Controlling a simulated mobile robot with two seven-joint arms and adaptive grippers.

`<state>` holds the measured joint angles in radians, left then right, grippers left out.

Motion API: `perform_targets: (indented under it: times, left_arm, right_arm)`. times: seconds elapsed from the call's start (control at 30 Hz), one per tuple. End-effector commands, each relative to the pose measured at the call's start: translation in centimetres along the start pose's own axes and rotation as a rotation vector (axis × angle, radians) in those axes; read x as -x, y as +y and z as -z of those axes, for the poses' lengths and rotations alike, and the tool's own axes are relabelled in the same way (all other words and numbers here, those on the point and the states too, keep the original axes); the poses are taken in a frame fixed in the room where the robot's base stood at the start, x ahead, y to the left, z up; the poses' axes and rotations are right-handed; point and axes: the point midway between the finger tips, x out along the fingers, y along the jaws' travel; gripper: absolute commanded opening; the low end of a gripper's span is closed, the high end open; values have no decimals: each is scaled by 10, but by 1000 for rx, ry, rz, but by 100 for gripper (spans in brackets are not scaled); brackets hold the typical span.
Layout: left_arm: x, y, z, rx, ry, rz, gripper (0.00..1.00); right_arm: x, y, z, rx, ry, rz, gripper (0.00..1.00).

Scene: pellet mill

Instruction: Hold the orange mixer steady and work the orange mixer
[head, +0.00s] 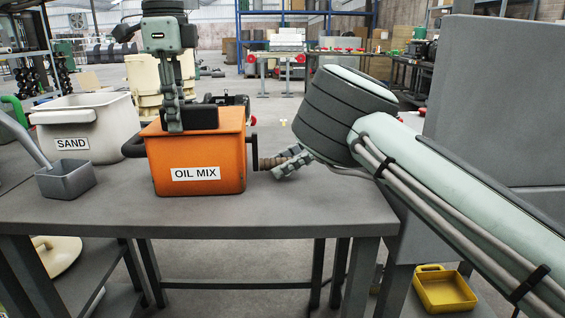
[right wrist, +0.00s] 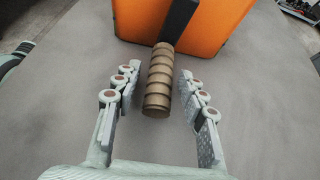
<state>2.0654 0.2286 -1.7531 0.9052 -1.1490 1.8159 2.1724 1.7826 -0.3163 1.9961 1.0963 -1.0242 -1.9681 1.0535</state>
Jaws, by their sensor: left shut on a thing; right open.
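The orange mixer (head: 205,160), a box labelled OIL MIX, stands upright on the grey table. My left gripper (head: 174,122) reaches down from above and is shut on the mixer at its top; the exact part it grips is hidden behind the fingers. A brown ribbed crank handle (head: 270,163) sticks out from the mixer's right side on a dark arm. My right gripper (head: 288,162) is open at this handle. In the right wrist view the handle (right wrist: 159,82) lies between the two spread fingers, with a gap on each side. The mixer's orange wall (right wrist: 195,25) is just beyond.
A white SAND bin (head: 90,120) stands at the left of the table (head: 330,205). A grey scoop (head: 66,180) with a long handle sits in front of it. A dark handle projects from the mixer's left side. A yellow tray (head: 445,291) lies low at the right.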

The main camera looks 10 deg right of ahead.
Motion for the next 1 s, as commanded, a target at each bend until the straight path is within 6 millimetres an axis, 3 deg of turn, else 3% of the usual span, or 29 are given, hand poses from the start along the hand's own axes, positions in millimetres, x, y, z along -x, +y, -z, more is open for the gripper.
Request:
perform_targets:
  times: [0.37, 0.8, 1.0]
  left_arm:
    - [-5, 0, 0, 1, -5, -8, 0]
    - [-5, 0, -1, 1, -5, -8, 0]
    - [-5, 0, 0, 1, -5, -8, 0]
  right_arm:
    - [3, 0, 1, 0, 0, 1, 41]
    - [66, -1, 0, 0, -2, 3, 41]
    - [80, 0, 1, 0, 0, 0, 41]
